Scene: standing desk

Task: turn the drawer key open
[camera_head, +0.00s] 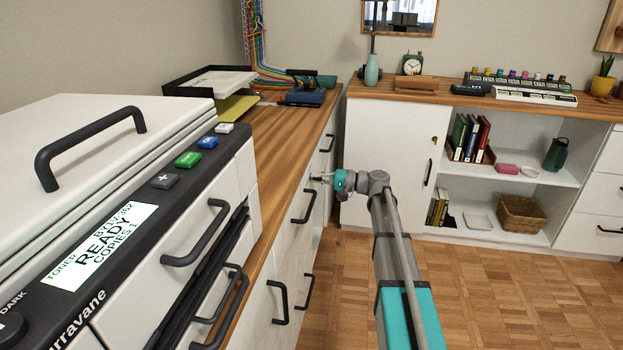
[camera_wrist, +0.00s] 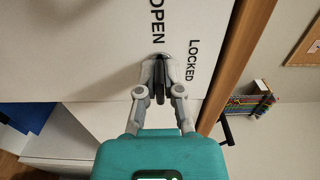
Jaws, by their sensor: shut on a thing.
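My gripper (camera_head: 322,178) reaches the white drawer front under the wooden desk top in the head view. In the wrist view my gripper (camera_wrist: 160,84) is shut on the dark drawer key (camera_wrist: 160,76), with one finger on each side. The visible part of the key runs roughly up and down in the picture. The fingers hide part of the key and the lock. The drawer front (camera_wrist: 85,42) carries the word OPEN above the key and the word LOCKED to its right, both printed sideways. In the head view the key is too small to make out.
The wooden desk top (camera_head: 275,132) runs above the drawers, with dark bar handles (camera_head: 304,207) nearby. A large copier (camera_head: 110,200) stands at left. A low cabinet (camera_head: 388,150) with shelves stands along the back wall. The parquet floor (camera_head: 500,290) at right is clear.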

